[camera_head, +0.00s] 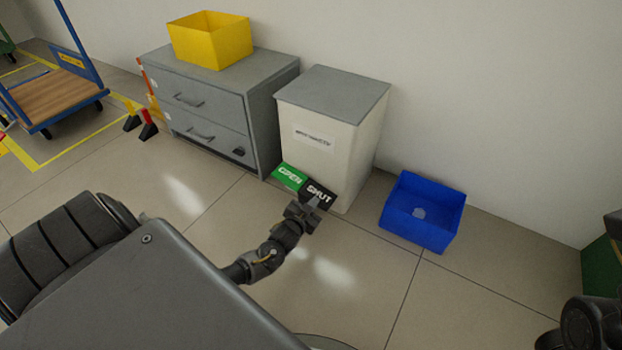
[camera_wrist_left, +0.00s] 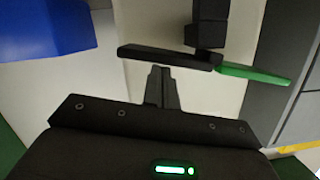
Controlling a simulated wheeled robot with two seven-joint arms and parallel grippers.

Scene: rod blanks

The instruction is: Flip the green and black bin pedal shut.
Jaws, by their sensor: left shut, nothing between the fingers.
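The bin (camera_head: 325,150) is a pale box with a grey lid that lies shut, standing against the wall beside the grey cabinet. Its pedal sits on the floor at its front, with a green half marked OPEN (camera_head: 289,176) and a black half marked SHUT (camera_head: 318,193). My left gripper (camera_head: 312,203) is shut and empty, right at the black half and partly covering it. In the left wrist view its fingertips (camera_wrist_left: 161,72) end close to the black half (camera_wrist_left: 150,54); contact cannot be told. The green half (camera_wrist_left: 253,73) slants away from it. My right gripper is not seen.
A grey drawer cabinet (camera_head: 207,115) with a yellow box (camera_head: 212,42) on top stands left of the bin. A blue crate (camera_head: 422,213) is on the floor to the right. A trolley (camera_head: 55,92) stands far left. The floor in front is clear.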

